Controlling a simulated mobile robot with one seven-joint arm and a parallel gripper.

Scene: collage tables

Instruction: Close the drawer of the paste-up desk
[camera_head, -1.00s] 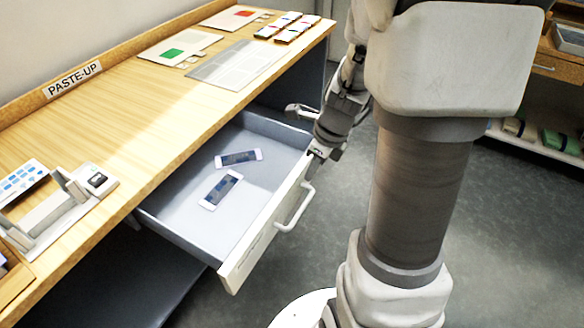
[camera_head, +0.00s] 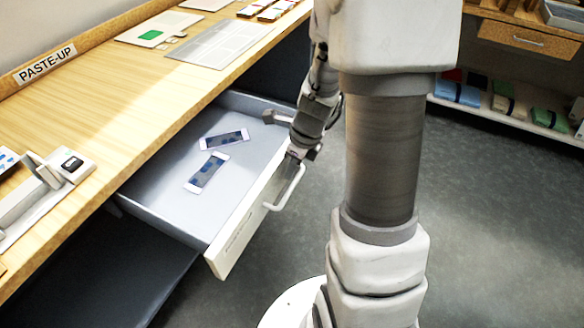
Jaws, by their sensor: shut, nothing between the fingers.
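The paste-up desk (camera_head: 120,121) has a light wood top and a "PASTE-UP" sign (camera_head: 45,64) along its back ledge. Its drawer (camera_head: 163,205) stands well open, with a grey inside and a white front (camera_head: 238,236). A pale bar handle (camera_head: 288,190) is on the front. Two phones, one upper (camera_head: 224,139) and one lower (camera_head: 206,172), lie in the drawer. My gripper (camera_head: 298,155) is shut and empty at the far end of the drawer front, close to its top edge and the handle. I cannot tell whether it touches the front.
Sheets (camera_head: 222,44) and small blocks lie on the far desktop. A device (camera_head: 72,167) stands at the near end. A wooden unit with a drawer (camera_head: 527,38) and a low shelf (camera_head: 500,118) is at right. The grey floor (camera_head: 490,230) at right is clear.

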